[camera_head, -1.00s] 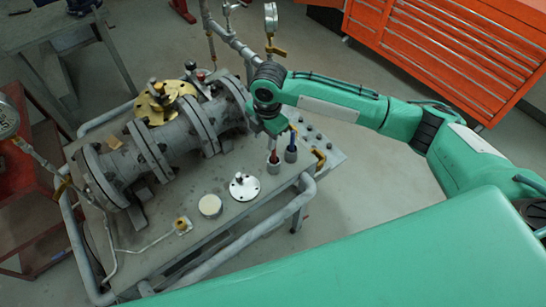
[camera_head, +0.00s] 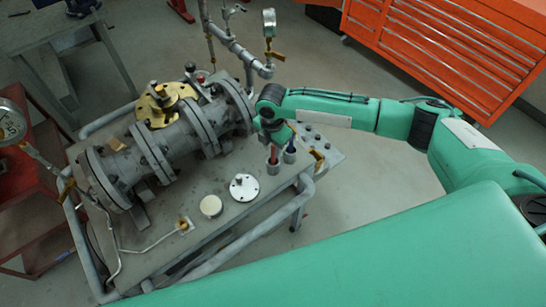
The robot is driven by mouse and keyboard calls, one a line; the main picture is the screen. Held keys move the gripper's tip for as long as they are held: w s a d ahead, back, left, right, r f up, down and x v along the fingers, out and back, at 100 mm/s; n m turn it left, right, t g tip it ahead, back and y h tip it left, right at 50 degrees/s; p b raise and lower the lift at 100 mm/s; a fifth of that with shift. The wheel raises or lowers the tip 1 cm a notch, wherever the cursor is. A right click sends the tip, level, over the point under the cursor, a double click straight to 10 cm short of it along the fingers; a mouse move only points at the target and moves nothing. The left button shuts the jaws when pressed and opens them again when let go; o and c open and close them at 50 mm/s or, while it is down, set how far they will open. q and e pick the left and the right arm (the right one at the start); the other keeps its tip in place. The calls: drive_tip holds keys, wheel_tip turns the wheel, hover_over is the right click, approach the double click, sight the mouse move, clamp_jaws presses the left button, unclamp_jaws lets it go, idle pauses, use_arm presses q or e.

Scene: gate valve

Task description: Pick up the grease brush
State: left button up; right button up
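Two slim upright handles stand in small grey cups near the right end of the steel bench: a red one (camera_head: 274,154) and a blue one (camera_head: 292,141). I cannot tell from this view which of them is the grease brush. My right gripper (camera_head: 280,138) hangs over the two handles, pointing down, with its wrist just above them. Its fingers are too small and too covered by the wrist to show whether they are open or shut, or whether they touch a handle. My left gripper is not in view.
A flanged grey pipe with a brass valve bonnet (camera_head: 163,104) lies along the back of the bench (camera_head: 235,215). A round flange with a stud (camera_head: 244,187) and a pale disc (camera_head: 211,206) lie in front. A pressure gauge (camera_head: 269,22) stands behind.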

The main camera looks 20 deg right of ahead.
sight(273, 154)
wheel_tip(273, 154, down, 3)
drive_tip(key=shift+s+f+p, duration=0.15)
drive_tip(key=shift+f+p, duration=0.05)
drive_tip(key=shift+p, duration=0.55)
drive_tip(key=shift+f, duration=0.5)
drive_tip(key=shift+d, duration=0.1)
clamp_jaws()
drive_tip(key=shift+r, duration=0.15)
